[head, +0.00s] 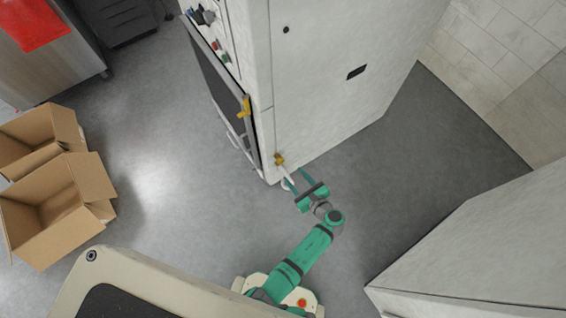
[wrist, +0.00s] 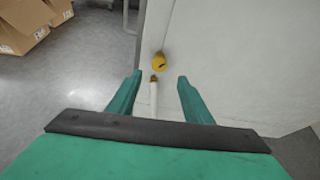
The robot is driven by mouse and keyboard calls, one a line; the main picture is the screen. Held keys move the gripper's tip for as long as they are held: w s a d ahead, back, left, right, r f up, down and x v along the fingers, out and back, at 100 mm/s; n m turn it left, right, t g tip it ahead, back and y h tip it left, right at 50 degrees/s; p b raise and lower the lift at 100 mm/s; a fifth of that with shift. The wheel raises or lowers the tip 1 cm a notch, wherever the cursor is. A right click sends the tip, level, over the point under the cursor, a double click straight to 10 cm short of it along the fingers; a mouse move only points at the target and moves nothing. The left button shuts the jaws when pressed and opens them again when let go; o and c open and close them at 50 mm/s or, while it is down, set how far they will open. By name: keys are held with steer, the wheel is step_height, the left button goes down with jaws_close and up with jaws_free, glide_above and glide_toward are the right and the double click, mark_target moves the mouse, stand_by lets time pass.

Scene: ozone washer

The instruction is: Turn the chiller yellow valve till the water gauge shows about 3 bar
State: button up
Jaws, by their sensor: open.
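The yellow valve (head: 279,160) sits low on the side of the white chiller cabinet (head: 330,80), near its front edge. In the wrist view the yellow valve (wrist: 159,62) is just beyond the fingertips, centred between them, with a white pipe (wrist: 153,100) below it. My gripper (head: 295,180) is open and empty, facing the cabinet side. Its two green fingers (wrist: 157,78) are on either side of the pipe's top end, and the valve appears apart from them. I cannot make out a water gauge reading.
A second yellow handle (head: 244,108) is on the cabinet front, below knobs (head: 216,46). Open cardboard boxes (head: 60,205) stand on the floor at left. Another white cabinet (head: 480,250) is at lower right. Grey floor between is clear.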

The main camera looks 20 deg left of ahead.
mark_target(282, 162)
steer(key=shift+x, duration=5.15)
steer(key=shift+s, duration=0.1)
steer(key=shift+c, duration=0.7)
steer(key=shift+f, duration=0.1)
steer(key=c, duration=0.9)
